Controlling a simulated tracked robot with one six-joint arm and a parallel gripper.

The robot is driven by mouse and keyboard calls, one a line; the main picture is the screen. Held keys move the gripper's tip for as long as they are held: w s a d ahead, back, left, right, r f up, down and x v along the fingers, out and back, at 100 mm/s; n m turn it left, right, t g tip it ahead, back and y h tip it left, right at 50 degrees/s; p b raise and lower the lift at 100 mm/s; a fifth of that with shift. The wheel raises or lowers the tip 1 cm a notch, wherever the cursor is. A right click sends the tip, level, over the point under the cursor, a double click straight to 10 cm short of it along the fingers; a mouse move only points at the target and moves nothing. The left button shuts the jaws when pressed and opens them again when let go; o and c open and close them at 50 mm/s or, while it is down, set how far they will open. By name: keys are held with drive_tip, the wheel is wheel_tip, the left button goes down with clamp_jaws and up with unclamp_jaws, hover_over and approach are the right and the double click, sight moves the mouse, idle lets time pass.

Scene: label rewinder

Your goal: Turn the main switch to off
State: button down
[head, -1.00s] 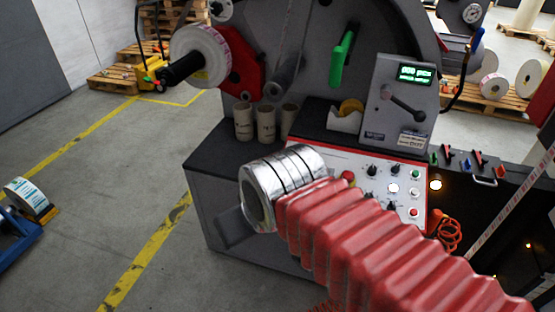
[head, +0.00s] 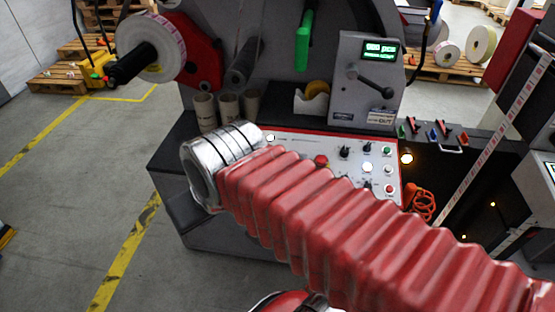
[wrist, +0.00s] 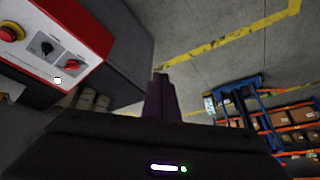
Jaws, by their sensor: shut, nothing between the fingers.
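The white control panel (head: 335,143) with a red edge is on the machine's front, partly covered by my red-sleeved arm. It also shows at upper left in the wrist view (wrist: 85,42). There, a red rotary knob (wrist: 72,66), which looks like the main switch, is near the panel's corner, beside a black knob (wrist: 46,47) and a red button on yellow (wrist: 10,32). Its exact setting is too small to read. My gripper (wrist: 160,80) is shut and empty, to the right of the panel and apart from it. In the head view, the gripper and red knob are hidden.
A lit display box (head: 365,80) with a black lever stands behind the panel. Cardboard cores (head: 228,104) stand on the machine top. A label roll (head: 155,47) sits at upper left. Orange coiled cable (head: 418,203) hangs at right. Open floor (head: 75,180) lies to the left.

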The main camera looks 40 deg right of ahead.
drive_tip(key=w+d+f+m+y, duration=0.2)
drive_tip(key=w+d+f+m, duration=0.1)
drive_tip(key=d+m, duration=0.5)
drive_tip(key=w+d+f+m+y, duration=0.1)
drive_tip(key=w+d+f+m, duration=0.3)
drive_tip(key=m, duration=0.6)
drive_tip(key=s+d+f+m+t, duration=0.2)
drive_tip(key=d+m, duration=0.5)
drive_tip(key=d, duration=0.4)
drive_tip(key=s+d+f+m+t+h, duration=0.1)
drive_tip(key=s+d+f+m+t, duration=0.1)
drive_tip(key=d+m, duration=0.6)
drive_tip(key=d, duration=0.3)
drive_tip(key=shift+s+m+h, duration=0.25)
drive_tip(key=shift+m+h, duration=0.05)
drive_tip(key=shift+w+a, duration=0.1)
